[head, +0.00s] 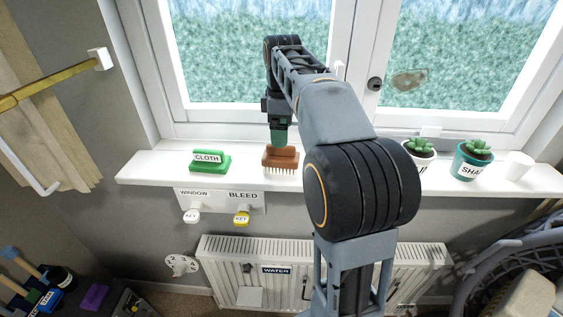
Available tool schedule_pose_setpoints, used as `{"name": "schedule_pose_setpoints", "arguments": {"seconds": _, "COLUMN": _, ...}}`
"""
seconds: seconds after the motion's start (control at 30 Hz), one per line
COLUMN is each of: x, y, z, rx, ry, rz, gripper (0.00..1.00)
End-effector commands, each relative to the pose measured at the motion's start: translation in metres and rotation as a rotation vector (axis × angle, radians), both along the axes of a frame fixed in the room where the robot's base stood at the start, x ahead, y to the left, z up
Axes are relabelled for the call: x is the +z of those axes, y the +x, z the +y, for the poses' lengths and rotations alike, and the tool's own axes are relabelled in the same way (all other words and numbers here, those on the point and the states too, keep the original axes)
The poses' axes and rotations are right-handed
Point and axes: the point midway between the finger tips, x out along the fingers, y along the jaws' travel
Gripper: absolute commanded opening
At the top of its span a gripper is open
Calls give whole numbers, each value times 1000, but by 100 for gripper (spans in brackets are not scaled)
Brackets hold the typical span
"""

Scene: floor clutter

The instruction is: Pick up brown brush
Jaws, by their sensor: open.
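The brown brush (281,160) stands on the white windowsill (133,170), with its pale bristles pointing down over the front edge. My gripper (278,144) is above the brush, pointing down, with its greenish tip at or just over the top of the brush. The jaws are open. I cannot tell whether they touch the brush or sit around it. My arm comes in from the lower right and hides part of the sill to the right of the brush.
A green brush-like block labelled CLOTH (210,161) sits left on the sill. Potted succulents (419,152) (472,159) and a white cup (518,165) stand right. Below hang a key rack (219,201) and a radiator (225,262). The window (220,60) is behind.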

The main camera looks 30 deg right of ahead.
Motion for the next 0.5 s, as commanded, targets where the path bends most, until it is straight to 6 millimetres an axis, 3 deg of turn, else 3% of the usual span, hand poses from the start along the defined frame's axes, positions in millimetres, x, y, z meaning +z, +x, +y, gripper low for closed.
{"name": "schedule_pose_setpoints", "arguments": {"seconds": 0.33, "x": -24, "y": 0, "z": 1, "rx": -1, "ry": 1, "rz": 1, "gripper": 88}}
{"name": "schedule_pose_setpoints", "arguments": {"seconds": 0.5, "x": -47, "y": 1, "z": 3, "rx": -1, "ry": 0, "rz": 2, "gripper": 88}}
